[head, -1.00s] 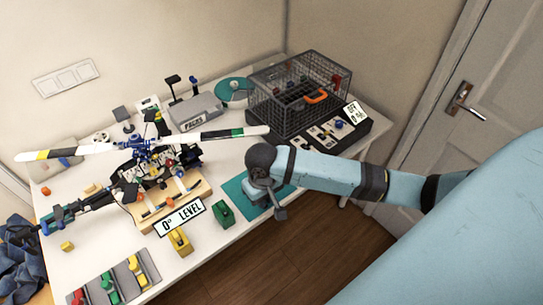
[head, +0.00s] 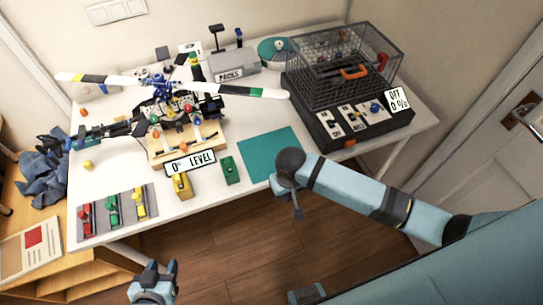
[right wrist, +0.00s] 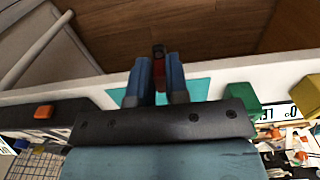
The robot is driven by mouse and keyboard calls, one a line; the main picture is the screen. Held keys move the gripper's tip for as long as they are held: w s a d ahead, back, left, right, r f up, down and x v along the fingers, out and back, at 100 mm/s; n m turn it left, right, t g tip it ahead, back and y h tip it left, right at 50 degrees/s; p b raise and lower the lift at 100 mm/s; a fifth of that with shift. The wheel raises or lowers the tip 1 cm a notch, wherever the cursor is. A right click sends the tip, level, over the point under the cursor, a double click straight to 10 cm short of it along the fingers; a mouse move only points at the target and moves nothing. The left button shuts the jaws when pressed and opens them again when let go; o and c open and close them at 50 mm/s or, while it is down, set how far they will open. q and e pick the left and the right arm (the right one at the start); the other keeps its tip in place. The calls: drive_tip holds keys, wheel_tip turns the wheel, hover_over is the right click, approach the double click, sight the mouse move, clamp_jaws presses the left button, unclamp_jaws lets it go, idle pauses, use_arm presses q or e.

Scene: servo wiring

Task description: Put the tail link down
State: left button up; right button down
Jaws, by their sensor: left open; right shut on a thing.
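My right gripper (right wrist: 159,84) is shut on a small dark red and black piece, the tail link (right wrist: 158,58), which sticks out between the blue fingertips in the right wrist view. Most of the link is hidden by the fingers. In the head view the right arm's wrist end is at the table's front edge, beside the teal mat (head: 266,152); the link cannot be made out there. The mat looks bare and also shows behind the fingers in the right wrist view (right wrist: 200,90). My left gripper (head: 160,268) is open and empty at the bottom, over the floor.
The model helicopter (head: 160,90) stands on a wooden stand (head: 186,146) at the left. A green block (head: 231,170) and a yellow block (head: 182,186) sit near the front edge. A wire cage (head: 345,60) on a black box stands at the right. A grey tray (head: 120,225) holds coloured parts.

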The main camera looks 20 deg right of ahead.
drive_tip(key=w, duration=1.4)
drive_tip(key=shift+a+p, duration=0.3)
drive_tip(key=shift+w+f, duration=0.25)
drive_tip(key=shift+w, duration=0.05)
drive_tip(key=shift+f, duration=1.5)
drive_tip(key=shift+f, duration=0.15)
drive_tip(key=c, duration=1.1)
unclamp_jaws()
